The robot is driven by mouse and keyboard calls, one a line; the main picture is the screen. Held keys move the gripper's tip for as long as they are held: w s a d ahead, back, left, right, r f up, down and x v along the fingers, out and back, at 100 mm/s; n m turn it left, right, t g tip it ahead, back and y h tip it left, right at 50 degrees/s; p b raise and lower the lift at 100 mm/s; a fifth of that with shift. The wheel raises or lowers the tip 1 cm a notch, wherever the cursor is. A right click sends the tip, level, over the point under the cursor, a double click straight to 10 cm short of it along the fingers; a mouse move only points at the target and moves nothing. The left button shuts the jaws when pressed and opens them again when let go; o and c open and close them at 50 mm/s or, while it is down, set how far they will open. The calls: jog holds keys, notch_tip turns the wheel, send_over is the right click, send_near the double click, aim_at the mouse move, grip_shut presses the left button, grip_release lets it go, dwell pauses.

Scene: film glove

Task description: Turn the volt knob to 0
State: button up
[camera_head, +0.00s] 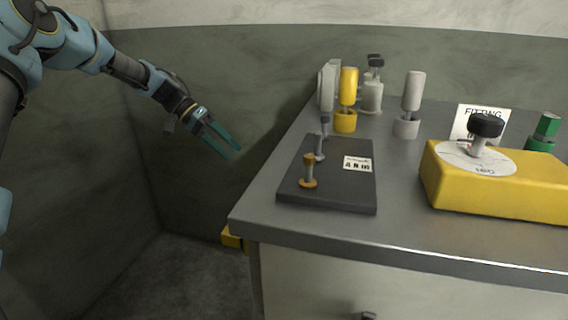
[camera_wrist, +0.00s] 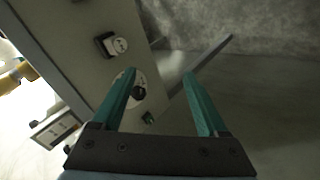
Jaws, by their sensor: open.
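A black knob (camera_head: 485,126) stands on a pale stem over a round white dial (camera_head: 472,160) on top of a yellow box (camera_head: 505,188), at the right of the table. The dial's lettering is too small to read surely. My gripper (camera_head: 233,155) is in the air left of the table, well apart from the box, pointing down and right. It is open and empty, with green fingers spread in the wrist view (camera_wrist: 162,72). That view also shows a dark knob (camera_wrist: 139,92) on a pale dial, partly behind the left finger; I cannot tell if it is the same one.
A dark board (camera_head: 340,190) with small upright posts lies on the grey table (camera_head: 400,225) near its left edge. Behind stand a yellow-handled tool (camera_head: 348,88), a white-handled one (camera_head: 412,92) and a white card (camera_head: 468,118). A green item (camera_head: 546,126) is at far right.

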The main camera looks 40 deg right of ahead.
jog(key=w+d+f+m+g+h+b, duration=0.1)
jog(key=d+f+m+g+h+b, duration=0.25)
jog(key=d+m+g+b, duration=0.4)
jog(key=shift+m+h, duration=0.35)
jog(key=shift+m, duration=0.3)
jog(key=p+x, duration=0.1)
jog(key=x, duration=0.2)
jog(key=d+x, duration=0.1)
jog(key=x, duration=0.3)
jog(key=w+d+p+x, duration=0.1)
jog(key=x, duration=0.3)
jog(key=shift+r+p, duration=0.25)
jog(key=shift+p, duration=0.05)
grip_shut()
